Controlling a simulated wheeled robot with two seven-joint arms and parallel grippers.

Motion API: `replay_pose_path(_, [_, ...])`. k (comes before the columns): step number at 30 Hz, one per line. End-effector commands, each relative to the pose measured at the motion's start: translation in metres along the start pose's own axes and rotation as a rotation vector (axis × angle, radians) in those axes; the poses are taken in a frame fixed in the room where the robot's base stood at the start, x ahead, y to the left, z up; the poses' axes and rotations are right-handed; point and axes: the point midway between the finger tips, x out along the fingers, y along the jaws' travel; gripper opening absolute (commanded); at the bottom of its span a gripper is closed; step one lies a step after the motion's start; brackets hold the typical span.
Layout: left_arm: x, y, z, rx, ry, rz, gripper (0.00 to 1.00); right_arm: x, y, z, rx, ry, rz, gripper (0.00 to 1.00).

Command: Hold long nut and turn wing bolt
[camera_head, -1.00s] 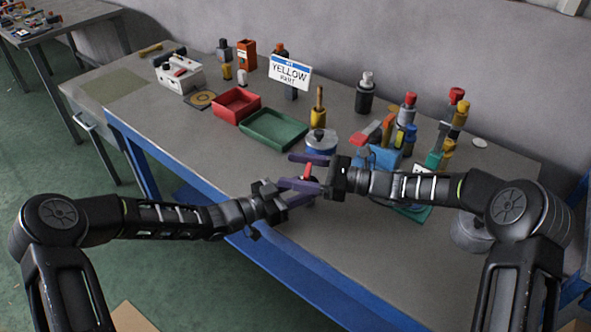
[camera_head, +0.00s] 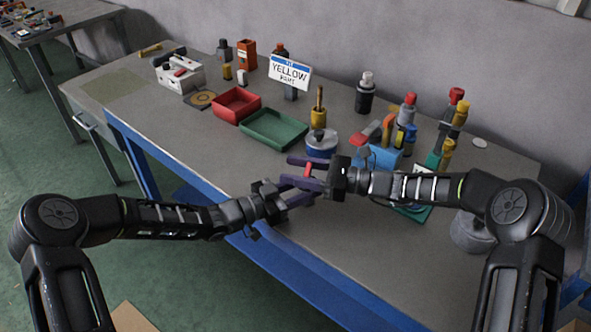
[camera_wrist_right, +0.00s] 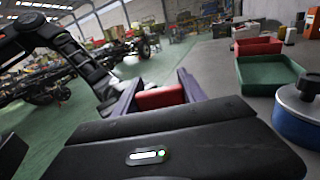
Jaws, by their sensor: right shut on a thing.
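A red part (camera_head: 308,171) is between the purple fingers of my right gripper (camera_head: 306,173), above the front edge of the bench. In the right wrist view the red part (camera_wrist_right: 160,97) spans the gap between those fingers, and the gripper is shut on it. I cannot tell whether it is the wing bolt or the long nut. My left gripper (camera_head: 290,200) is just below and left of the right one, its fingers close to it. What lies between the left fingers is hidden, and whether they are open is unclear.
A red tray (camera_head: 237,117) and a green tray (camera_head: 301,143) lie behind the grippers. A blue-sided round tin (camera_head: 321,148) stands right of them. Bottles and tools crowd the bench's right rear. The bench (camera_head: 180,130) is bare at front left.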

Motion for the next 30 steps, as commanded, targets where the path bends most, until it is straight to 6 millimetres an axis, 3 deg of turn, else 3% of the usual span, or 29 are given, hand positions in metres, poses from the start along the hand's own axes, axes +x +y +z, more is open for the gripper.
replay_pose_path(11, [0.000,0.000,0.000,-0.001,0.000,0.001,0.00,-0.001,-0.004,0.002,0.000,-0.006,-0.113,0.08])
replay_pose_path(30, [0.000,0.000,0.001,-0.001,-0.002,0.000,0.00,-0.003,-0.015,0.003,-0.001,-0.006,-0.615,0.08])
